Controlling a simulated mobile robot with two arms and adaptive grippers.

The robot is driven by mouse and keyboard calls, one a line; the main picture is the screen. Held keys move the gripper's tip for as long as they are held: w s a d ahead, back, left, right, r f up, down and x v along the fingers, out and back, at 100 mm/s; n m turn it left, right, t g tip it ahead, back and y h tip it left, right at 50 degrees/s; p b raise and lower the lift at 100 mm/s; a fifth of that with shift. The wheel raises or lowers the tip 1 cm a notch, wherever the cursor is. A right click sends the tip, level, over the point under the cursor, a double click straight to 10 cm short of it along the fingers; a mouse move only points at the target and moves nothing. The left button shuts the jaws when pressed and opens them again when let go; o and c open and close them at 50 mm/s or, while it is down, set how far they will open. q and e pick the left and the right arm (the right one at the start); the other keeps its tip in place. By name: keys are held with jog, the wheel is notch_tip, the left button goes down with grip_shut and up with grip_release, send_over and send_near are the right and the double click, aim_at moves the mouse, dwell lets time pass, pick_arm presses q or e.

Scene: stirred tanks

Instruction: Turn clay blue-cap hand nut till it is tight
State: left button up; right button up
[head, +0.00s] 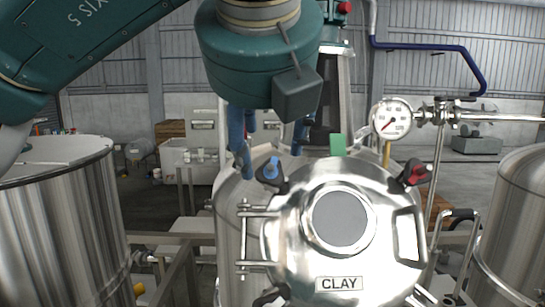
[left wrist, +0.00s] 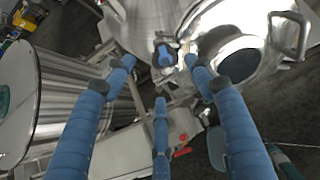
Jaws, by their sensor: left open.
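The clay tank's lid (head: 385,205) is a round steel cover with a dark sight glass and a CLAY label (head: 338,283). The blue-cap hand nut (head: 271,168) sits upright at the lid's far left rim, on a black base. It also shows in the left wrist view (left wrist: 164,55). My left gripper (head: 268,158) is open, with blue fingers pointing down beside and behind the nut. In the left wrist view the nut appears between two of the fingertips (left wrist: 160,72), with a visible gap. The third finger is lower in that view. My right gripper is not in view.
A red-cap hand nut (head: 416,172) sits at the lid's far right rim. A pressure gauge (head: 391,118) and pipework rise behind it. A green tab (head: 338,144) stands behind the lid. Steel tanks stand left (head: 60,235) and right (head: 515,225). A hinge (head: 245,238) is at the lid's left.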

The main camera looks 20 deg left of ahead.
aim_at(270, 164)
pick_arm(q)
jog(key=x, duration=0.2)
jog(key=p+x, duration=0.1)
jog(key=x, duration=0.1)
jog(key=d+p+x, duration=0.1)
jog(key=x, duration=0.1)
jog(key=shift+w+f, duration=0.15)
jog(key=shift+w, duration=0.35)
jog(key=shift+a+f, duration=0.2)
jog(key=shift+a, duration=0.2)
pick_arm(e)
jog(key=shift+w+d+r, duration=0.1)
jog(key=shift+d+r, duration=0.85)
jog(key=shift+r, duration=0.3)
pick_arm(q)
jog(key=shift+c, duration=0.5)
jog(key=c, duration=0.9)
jog(key=shift+c, duration=0.6)
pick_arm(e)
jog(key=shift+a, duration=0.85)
